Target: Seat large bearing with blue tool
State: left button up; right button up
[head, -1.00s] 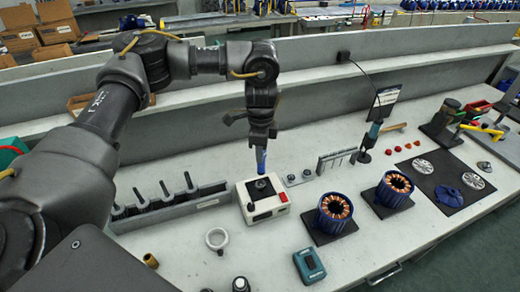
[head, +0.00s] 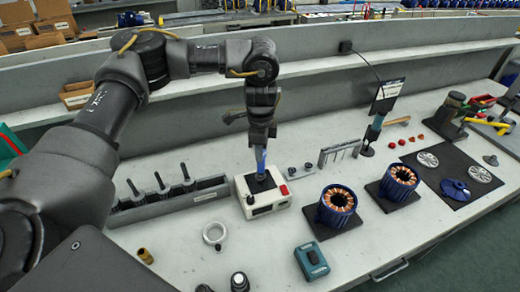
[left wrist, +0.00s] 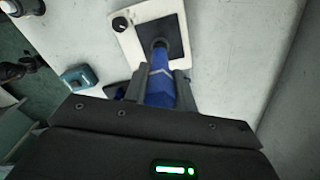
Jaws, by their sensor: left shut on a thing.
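My left gripper (head: 262,145) is shut on the blue tool (head: 260,160) and holds it nearly upright over a white box (head: 266,203) with a black top plate. In the left wrist view, the blue tool (left wrist: 160,85) sits between the two fingers (left wrist: 160,88), above the black plate (left wrist: 174,36). A small dark grey round piece (head: 261,176), possibly a bearing, shows at the tool's lower end, at the plate. I cannot tell whether it is on the tool or on the plate. My right gripper is not in view.
A rack (head: 175,201) with dark-handled tools stands left of the box. A metal ring (head: 215,233) lies in front. Two copper-wound blue stators (head: 337,199) (head: 401,176) stand to the right on black mats. A teal device (head: 311,261) lies near the front edge.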

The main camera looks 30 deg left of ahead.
pick_arm(q)
jog(key=shift+p, duration=0.4)
dwell(0.8)
jog(key=shift+f+b, duration=0.4)
jog(key=shift+f, duration=0.5)
dwell(0.7)
dwell(0.5)
jog(key=shift+r+p, duration=2)
jog(key=shift+p, duration=0.45)
notch_tip(320, 180, up, 11)
jog(key=p, duration=1.1)
jog(key=shift+p, duration=0.3)
jog(key=shift+a+f, duration=0.1)
jog(key=shift+a, duration=0.05)
